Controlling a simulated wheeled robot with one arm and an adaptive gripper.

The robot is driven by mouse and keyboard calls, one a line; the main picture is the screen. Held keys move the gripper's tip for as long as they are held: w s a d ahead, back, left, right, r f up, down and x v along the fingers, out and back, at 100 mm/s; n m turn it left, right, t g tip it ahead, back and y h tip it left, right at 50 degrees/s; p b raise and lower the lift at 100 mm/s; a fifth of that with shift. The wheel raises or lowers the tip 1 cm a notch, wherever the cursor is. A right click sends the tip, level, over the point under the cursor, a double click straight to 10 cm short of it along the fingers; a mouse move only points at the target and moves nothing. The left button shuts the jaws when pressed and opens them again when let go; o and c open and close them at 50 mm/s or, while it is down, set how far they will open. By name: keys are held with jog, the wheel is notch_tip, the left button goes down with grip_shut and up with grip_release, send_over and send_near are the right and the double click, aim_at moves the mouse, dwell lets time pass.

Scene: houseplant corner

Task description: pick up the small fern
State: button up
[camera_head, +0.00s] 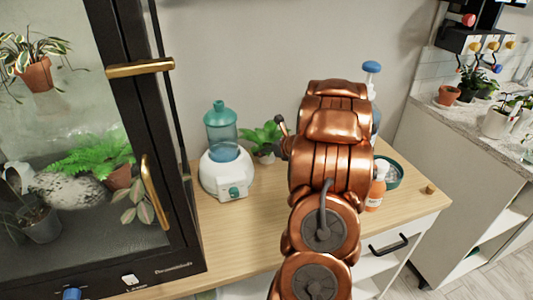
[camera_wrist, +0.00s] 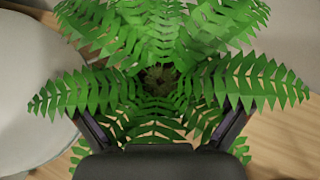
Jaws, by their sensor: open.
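A small green fern (camera_wrist: 158,40) fills the wrist view, seen from above, with fronds spread around a dark centre. My gripper (camera_wrist: 160,115) is open, its two dark fingers apart on either side of the lower fronds. Fronds overlap the fingers, and I cannot tell whether they touch. The fern's pot is hidden under the leaves. In the head view, a small green plant (camera_head: 264,138) stands on the wooden top just left of my copper-coloured arm; it appears to be this fern. My arm hides most of the gripper there.
A white humidifier (camera_head: 228,172) with a teal tank stands left of the plant. A black-framed glass cabinet (camera_head: 190,240) holding another fern (camera_head: 95,155) is further left. An orange bottle (camera_head: 376,190) and a green bowl (camera_head: 392,172) are right of my arm. The wooden top's front (camera_head: 240,235) is clear.

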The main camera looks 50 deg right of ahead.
jog(key=shift+w, duration=0.15)
jog(key=shift+c, duration=0.4)
jog(key=c, duration=1.2)
